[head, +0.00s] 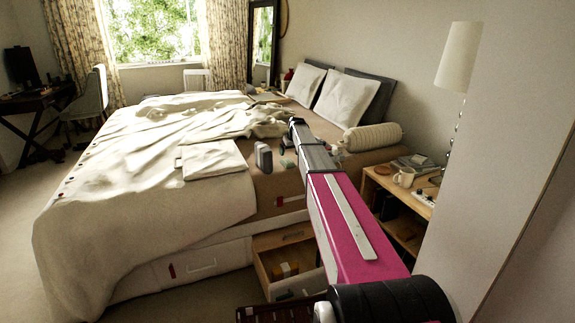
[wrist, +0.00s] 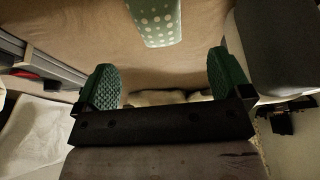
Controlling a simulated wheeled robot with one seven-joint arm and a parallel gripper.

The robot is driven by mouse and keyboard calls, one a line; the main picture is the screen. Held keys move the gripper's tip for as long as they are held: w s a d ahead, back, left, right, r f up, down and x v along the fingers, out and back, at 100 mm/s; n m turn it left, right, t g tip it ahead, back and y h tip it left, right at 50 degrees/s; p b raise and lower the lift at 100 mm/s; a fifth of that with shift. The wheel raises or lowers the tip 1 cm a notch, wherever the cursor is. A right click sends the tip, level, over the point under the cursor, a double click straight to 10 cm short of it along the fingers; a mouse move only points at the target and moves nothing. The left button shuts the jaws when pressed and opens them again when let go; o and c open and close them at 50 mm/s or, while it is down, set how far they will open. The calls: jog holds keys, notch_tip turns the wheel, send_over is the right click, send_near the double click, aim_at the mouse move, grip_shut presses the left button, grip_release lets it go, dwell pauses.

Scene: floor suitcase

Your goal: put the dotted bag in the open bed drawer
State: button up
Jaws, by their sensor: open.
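The dotted bag (wrist: 155,22), pale green with white dots, lies on the brown bed cover at the top of the wrist view, partly cut off by the frame. In the head view a small greenish shape on the bed beside my arm may be it, but it is too small to tell. My gripper (wrist: 163,66) is open with nothing between its dark green pads. It is over the bed, apart from the bag. The open bed drawer (head: 284,239) is low in the bed's near side, with a few yellowish things inside; my arm hides part of that area.
A rumpled cream blanket (head: 140,180) covers the bed's left part. A nightstand (head: 402,190) with a mug and books stands at right. A bolster (head: 372,137) and pillows (head: 347,98) lie at the bed's head.

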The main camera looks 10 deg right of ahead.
aim_at(288, 161)
jog(key=x, duration=0.9)
jog(key=shift+w+d, duration=0.1)
jog(key=shift+w, duration=0.05)
jog(key=c, duration=1.1)
jog(key=shift+o, duration=0.2)
